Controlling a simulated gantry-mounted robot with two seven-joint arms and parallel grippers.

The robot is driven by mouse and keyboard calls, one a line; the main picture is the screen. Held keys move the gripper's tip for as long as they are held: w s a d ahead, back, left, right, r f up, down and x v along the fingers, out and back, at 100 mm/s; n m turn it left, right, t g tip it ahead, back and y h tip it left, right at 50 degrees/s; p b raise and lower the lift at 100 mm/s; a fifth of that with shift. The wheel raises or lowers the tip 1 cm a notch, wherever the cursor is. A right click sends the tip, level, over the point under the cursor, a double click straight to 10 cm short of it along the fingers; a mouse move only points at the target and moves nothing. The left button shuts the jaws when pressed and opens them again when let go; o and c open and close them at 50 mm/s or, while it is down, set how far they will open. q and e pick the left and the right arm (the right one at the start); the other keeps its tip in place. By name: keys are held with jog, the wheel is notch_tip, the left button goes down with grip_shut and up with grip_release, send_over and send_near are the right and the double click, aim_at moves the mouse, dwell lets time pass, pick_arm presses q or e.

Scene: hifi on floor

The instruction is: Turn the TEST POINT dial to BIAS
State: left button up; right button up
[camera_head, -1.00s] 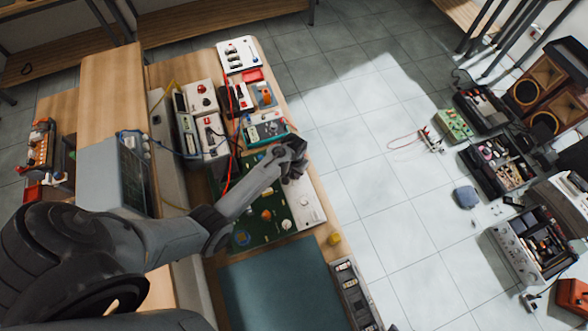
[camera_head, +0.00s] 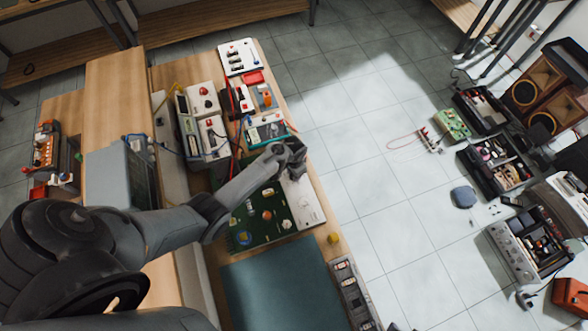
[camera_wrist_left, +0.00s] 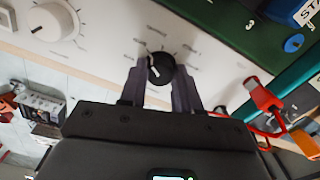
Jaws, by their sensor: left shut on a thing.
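The black dial (camera_wrist_left: 161,68) with a white pointer line sits on a pale panel (camera_wrist_left: 110,30) in the left wrist view, ringed by tick marks and small labels too blurred to read. My left gripper (camera_wrist_left: 160,75) has a finger on each side of the dial and is shut on it. In the head view my left gripper (camera_head: 296,152) is over the far end of the pale strip (camera_head: 306,203) beside the green board (camera_head: 256,217), and it hides the dial there. My right gripper is not in view.
A larger cream knob (camera_wrist_left: 55,20) is on the same panel. Meters and small boxes (camera_head: 268,130) stand beyond the board, and a teal mat (camera_head: 275,285) lies nearer.

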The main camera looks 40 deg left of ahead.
pick_arm(q)
jog(key=o, duration=1.1)
jog(key=shift+c, duration=0.2)
jog(key=shift+r, duration=0.55)
notch_tip(320, 180, up, 10)
jog(key=p, duration=0.1)
jog(key=shift+f, duration=0.15)
jog(key=shift+s+f, duration=0.1)
